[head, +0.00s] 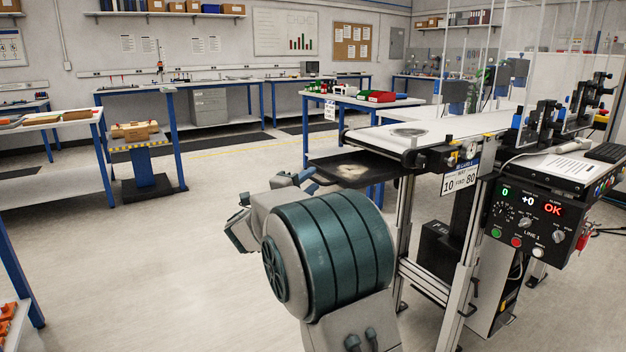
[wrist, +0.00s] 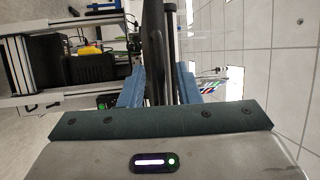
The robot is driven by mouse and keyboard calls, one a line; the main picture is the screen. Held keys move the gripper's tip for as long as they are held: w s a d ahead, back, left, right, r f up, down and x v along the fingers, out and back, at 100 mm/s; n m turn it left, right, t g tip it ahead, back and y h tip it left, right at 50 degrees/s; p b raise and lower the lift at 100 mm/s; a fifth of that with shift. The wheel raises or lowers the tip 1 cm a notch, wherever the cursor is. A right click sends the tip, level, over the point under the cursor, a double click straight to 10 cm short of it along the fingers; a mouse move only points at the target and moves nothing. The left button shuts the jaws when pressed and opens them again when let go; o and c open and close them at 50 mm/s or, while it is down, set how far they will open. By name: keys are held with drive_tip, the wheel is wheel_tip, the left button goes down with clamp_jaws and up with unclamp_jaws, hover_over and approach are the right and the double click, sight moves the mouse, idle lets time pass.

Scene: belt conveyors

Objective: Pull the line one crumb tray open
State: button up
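The line one crumb tray (head: 352,167) is a dark, shallow tray below the left end of the line one conveyor belt (head: 440,132). Pale crumbs lie near its middle, and its left part sticks out past the belt end. My gripper (head: 308,180) is at the tray's near left edge, with its blue fingertips apart. In the wrist view my gripper (wrist: 160,85) shows its two blue fingers spread, with dark edge-on parts beyond and between them. I cannot tell whether they touch the tray. The tray's handle is not clearly visible, and my wrist hides part of this area.
The control panel (head: 530,222) of line one hangs at the right, with a sign (head: 460,180) beside it. Metal conveyor legs stand right of my arm. A blue-legged table (head: 365,101) stands behind the tray. The floor to the left is open up to a small blue stand (head: 148,165).

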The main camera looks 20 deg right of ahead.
drive_tip(key=p+v, duration=0.1)
drive_tip(key=v, duration=1.1)
drive_tip(key=shift+r, duration=0.1)
drive_tip(key=s+a+r+n+t+y+p, duration=0.1)
drive_tip(key=a+r+n+t+y+p, duration=0.3)
drive_tip(key=r+n+y+p, duration=1.1)
drive_tip(key=s+d+f+n+g+p, duration=0.1)
drive_tip(key=s+n+g+p, duration=0.5)
drive_tip(key=s, duration=0.8)
drive_tip(key=s+d+f+n+g+y+p, duration=0.1)
drive_tip(key=s+n+g+p, duration=0.5)
drive_tip(key=s, duration=0.8)
drive_tip(key=d+f+g, duration=0.1)
drive_tip(key=d, duration=0.1)
drive_tip(key=shift+s+d+n, duration=0.2)
drive_tip(key=shift+d+n, duration=0.05)
drive_tip(key=shift+n, duration=0.15)
drive_tip(key=shift+a+f, duration=0.15)
